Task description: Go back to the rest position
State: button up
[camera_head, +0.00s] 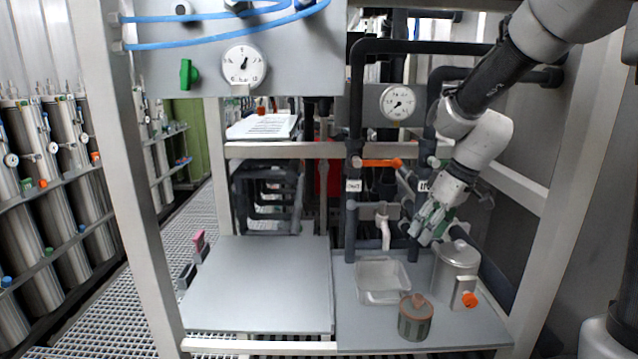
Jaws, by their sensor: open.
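My gripper (428,232) hangs at the end of my arm, on the right side of the head view. It points down and to the left in front of the dark pipes. It is open, and nothing shows between its fingers. Below it, on the right half of the shelf, stand a clear square container (382,280), a steel canister (457,262) and a grey-green jar (415,322) with a reddish knob. The gripper appears above and between the clear container and the canister. Whether it touches either cannot be told.
Dark vertical pipes with an orange-handled valve (380,163) stand behind my gripper. An orange-tipped tap (468,298) sits at the canister's front. The left grey board (260,283) is bare. Metal frame posts (567,190) flank the shelf. Two gauges (243,65) (397,102) hang above.

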jog(key=s+d+r+m+t+h, duration=0.1)
jog(key=s+d+r+m, duration=0.1)
jog(key=s, duration=0.5)
jog(key=s+d+r+m+h, duration=0.1)
jog(key=s+d+r+m, duration=0.2)
jog(key=s, duration=0.5)
jog(key=s+d+r+m+t+h, duration=0.1)
jog(key=s+d+r+m, duration=0.1)
jog(key=s+d+r, duration=0.2)
jog(key=s+d, duration=0.2)
jog(key=s, duration=0.1)
jog(key=shift+s+d+m+t, duration=0.25)
jog(key=shift+s+m+t, duration=0.05)
jog(key=shift+m, duration=0.1)
